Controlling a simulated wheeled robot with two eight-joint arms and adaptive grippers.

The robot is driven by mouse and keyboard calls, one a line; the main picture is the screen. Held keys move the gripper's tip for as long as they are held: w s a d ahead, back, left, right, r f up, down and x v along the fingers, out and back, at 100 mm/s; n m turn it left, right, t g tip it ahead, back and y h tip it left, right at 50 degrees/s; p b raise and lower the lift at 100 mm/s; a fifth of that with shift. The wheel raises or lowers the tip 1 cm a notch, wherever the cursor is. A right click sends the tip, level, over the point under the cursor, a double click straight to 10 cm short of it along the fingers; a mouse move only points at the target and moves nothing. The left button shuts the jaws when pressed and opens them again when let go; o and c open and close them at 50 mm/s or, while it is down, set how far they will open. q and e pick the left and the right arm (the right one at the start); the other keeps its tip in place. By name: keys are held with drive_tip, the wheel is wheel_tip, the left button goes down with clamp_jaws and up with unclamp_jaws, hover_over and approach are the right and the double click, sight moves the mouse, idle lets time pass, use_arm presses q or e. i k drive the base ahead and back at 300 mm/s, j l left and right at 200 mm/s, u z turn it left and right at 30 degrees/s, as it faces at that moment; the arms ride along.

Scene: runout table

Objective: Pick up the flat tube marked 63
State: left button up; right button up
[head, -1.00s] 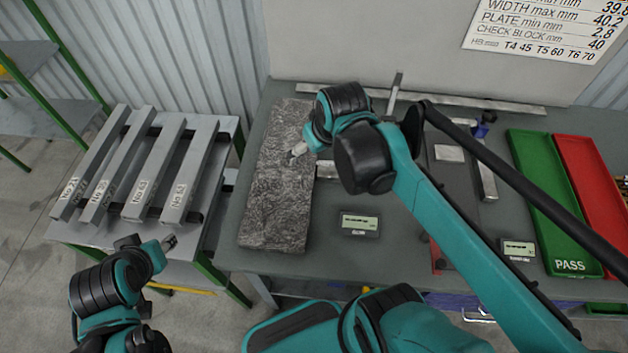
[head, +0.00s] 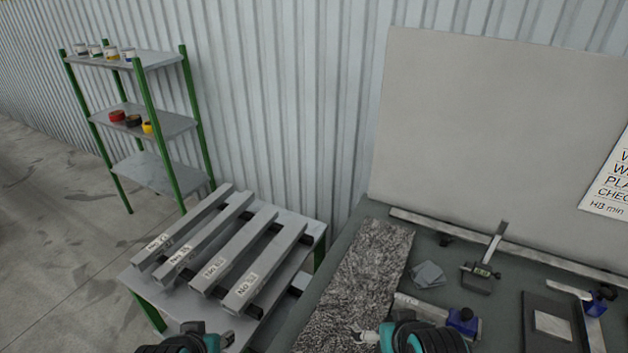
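Several grey flat tubes lie side by side on a rack stand at the left, each with a white label at its near end. The third tube from the left (head: 240,251) has a label that seems to read 63. The label of the rightmost tube (head: 267,266) is too blurred to read surely. My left gripper (head: 228,339) is at the bottom edge, in front of the tubes and apart from them. My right gripper (head: 364,336) is over the near end of the shaggy grey mat. Both are cut off and small, and their finger opening is unclear.
The stand (head: 152,292) is beside the grey work table (head: 425,318), which holds the shaggy mat (head: 365,272), metal plates (head: 429,274), a gauge (head: 480,277) and blue-ended tools. A green shelf unit (head: 150,123) stands behind left. Floor at left is clear.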

sight(205, 281)
drive_tip(key=j+z, duration=0.9)
drive_tip(key=j, duration=0.15)
drive_tip(key=k+j+z, duration=0.15)
drive_tip(key=j+z, duration=0.65)
drive_tip(key=k+j+z, duration=0.1)
drive_tip(key=j+z, duration=0.25)
drive_tip(key=j, duration=0.15)
drive_tip(key=k+j+z, duration=0.1)
drive_tip(key=j+z, duration=0.25)
